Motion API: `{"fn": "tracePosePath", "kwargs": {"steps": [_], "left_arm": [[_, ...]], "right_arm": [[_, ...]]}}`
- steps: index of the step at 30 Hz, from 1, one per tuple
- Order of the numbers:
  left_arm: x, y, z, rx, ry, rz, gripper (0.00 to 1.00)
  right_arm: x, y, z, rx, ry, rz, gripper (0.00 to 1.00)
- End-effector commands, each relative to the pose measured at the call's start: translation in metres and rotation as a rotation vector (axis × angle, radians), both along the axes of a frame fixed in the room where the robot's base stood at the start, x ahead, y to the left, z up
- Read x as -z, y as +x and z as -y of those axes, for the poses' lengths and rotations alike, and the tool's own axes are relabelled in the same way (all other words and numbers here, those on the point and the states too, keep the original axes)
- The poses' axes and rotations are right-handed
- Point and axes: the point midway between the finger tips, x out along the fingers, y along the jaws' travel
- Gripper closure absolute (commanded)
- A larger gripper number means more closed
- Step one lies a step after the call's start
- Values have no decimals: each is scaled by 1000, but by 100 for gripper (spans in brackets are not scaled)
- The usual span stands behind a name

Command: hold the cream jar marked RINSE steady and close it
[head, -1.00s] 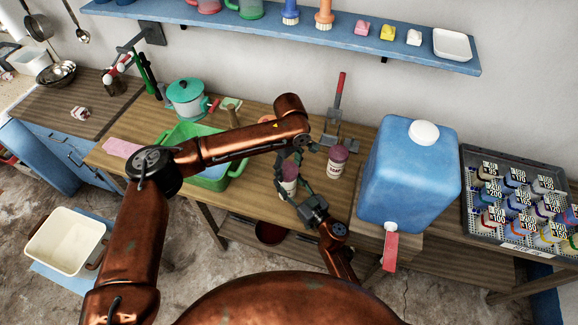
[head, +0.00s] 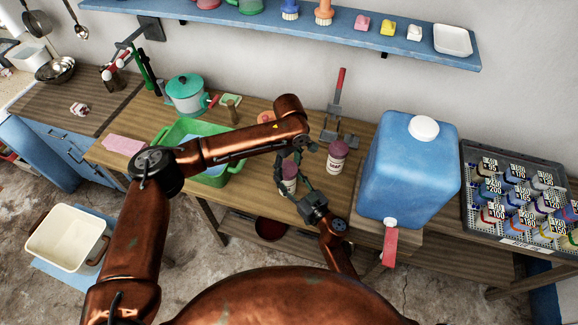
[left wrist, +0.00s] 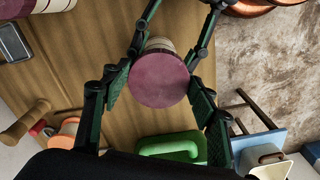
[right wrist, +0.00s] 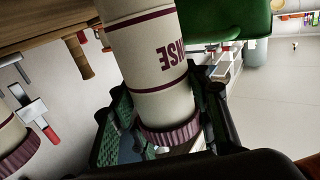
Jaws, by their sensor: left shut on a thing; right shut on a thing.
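The cream jar marked RINSE (right wrist: 150,60) fills the middle of the right wrist view, upside down, with part of the word readable. Its ribbed purple lid (right wrist: 168,133) is at the jar's top end; I cannot tell how tightly it sits. The left wrist view shows the lid (left wrist: 160,80) from above, between my left gripper's pads (left wrist: 160,92). My left gripper (head: 287,165) is shut on the lid. My right gripper (head: 297,192) comes from the front right and is shut on the jar body (head: 289,186), partly hidden by the fingers.
A similar cream jar with a purple lid (head: 337,156) stands just right on the bench. A green tub (head: 238,167) is left, a blue water container (head: 408,170) right. A grey stand with a red handle (head: 338,105) is behind.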

Motion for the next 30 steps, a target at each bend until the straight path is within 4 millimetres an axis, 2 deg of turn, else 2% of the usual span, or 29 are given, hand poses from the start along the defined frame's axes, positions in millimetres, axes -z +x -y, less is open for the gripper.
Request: {"fn": "tracePosePath", "kwargs": {"steps": [26,30], "left_arm": [[11,0,0,5,-1,1,59],[11,-1,0,93,-2,0,59]], "right_arm": [[0,0,0,0,1,1,100],[0,0,0,0,1,1,100]]}}
